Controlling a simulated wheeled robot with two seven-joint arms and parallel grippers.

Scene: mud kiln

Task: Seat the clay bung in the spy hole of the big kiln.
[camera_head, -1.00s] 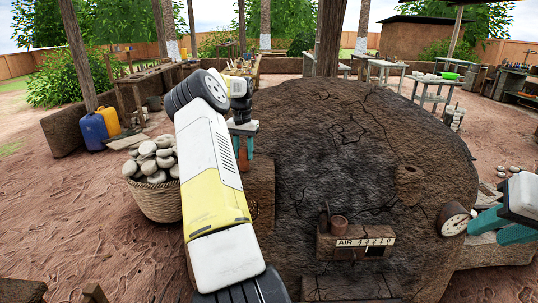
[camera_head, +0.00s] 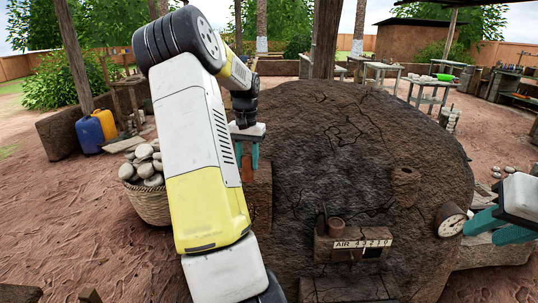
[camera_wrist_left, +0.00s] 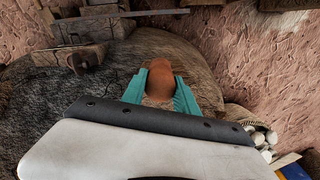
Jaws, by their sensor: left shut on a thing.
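The big kiln (camera_head: 340,140) is a dark, cracked mud dome filling the middle of the head view. A small brown raised spot with a dark mark, which looks like the spy hole (camera_head: 405,172), is on its right side. My left gripper (camera_head: 248,164) is shut on the terracotta clay bung (camera_head: 247,173), above the kiln's left side and apart from the spy hole. The bung also shows between the teal fingers in the left wrist view (camera_wrist_left: 160,79).
A box marked AIR (camera_head: 352,245) with a clay cup (camera_head: 336,226) sticks out of the kiln front. A round dial (camera_head: 450,220) is at the kiln's right. A basket of stones (camera_head: 148,203) stands left. Open ground lies at the far left.

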